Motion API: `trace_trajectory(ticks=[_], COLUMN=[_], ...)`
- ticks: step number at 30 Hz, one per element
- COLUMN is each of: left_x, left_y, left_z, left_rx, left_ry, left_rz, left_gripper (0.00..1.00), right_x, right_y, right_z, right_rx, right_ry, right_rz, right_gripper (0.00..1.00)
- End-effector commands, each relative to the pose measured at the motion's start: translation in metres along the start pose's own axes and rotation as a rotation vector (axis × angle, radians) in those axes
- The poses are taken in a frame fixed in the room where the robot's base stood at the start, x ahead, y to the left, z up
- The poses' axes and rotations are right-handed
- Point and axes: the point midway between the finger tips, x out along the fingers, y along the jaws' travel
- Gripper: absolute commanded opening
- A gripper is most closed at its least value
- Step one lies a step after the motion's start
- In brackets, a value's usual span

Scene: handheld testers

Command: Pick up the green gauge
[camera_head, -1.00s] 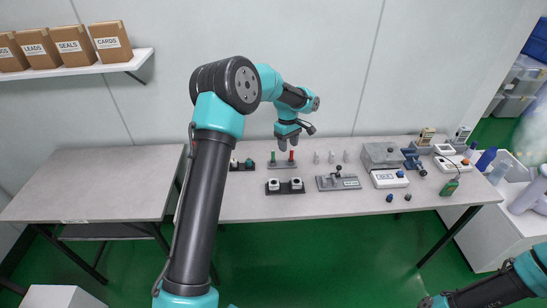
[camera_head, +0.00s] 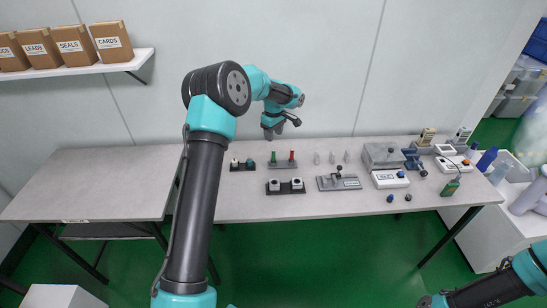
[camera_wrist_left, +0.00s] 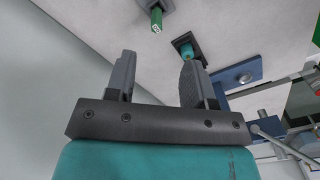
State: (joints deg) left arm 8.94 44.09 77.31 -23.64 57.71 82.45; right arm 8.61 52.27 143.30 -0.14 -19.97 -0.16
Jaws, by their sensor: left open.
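The green gauge (camera_head: 273,157) stands upright at the left end of a grey stand (camera_head: 283,164) on the table. A red gauge (camera_head: 292,156) stands at the stand's right end. My left gripper (camera_head: 274,134) is open and empty, fingers downward, above the green gauge and apart from it. In the left wrist view the green gauge (camera_wrist_left: 156,20) shows near the top edge, with a pale marking on its end. It lies beyond the gap between my spread fingers (camera_wrist_left: 159,59). My right arm enters at the lower right; its gripper is out of view.
A dark tray with a teal knob (camera_head: 249,162) is just left of the stand. Another dark tray with white blocks (camera_head: 285,191) lies in front. A grey lever fixture (camera_head: 338,182) and several testers are to the right. The left of the table is bare.

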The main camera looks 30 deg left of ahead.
Motion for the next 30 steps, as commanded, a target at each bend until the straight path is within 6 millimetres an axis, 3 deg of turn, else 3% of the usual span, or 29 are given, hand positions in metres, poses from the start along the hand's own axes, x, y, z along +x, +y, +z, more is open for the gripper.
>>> trace_trajectory(ticks=[6, 12, 25, 30], left_x=[0.038, 0.064, 0.070, 0.085], left_y=[0.000, 0.000, 0.001, 0.002], left_z=[0.000, -0.001, -0.001, -0.003], left_rx=[-0.001, -0.001, -0.001, -0.001], left_ry=[-0.001, 0.000, 0.000, -0.001], left_rz=[-0.002, 0.000, 0.001, 0.000], left_gripper=[0.49, 0.49, 0.49, 0.49], right_x=[0.000, 0.000, 0.000, 0.000], right_y=[0.000, 0.000, 0.000, 0.000], right_z=[0.000, 0.000, 0.000, 0.000], right_rx=[0.000, 0.000, 0.000, 0.000], right_ry=[0.000, 0.000, 0.000, 0.000], right_rz=[0.000, 0.000, 0.000, 0.000], right_gripper=[0.43, 0.43, 0.43, 0.43])
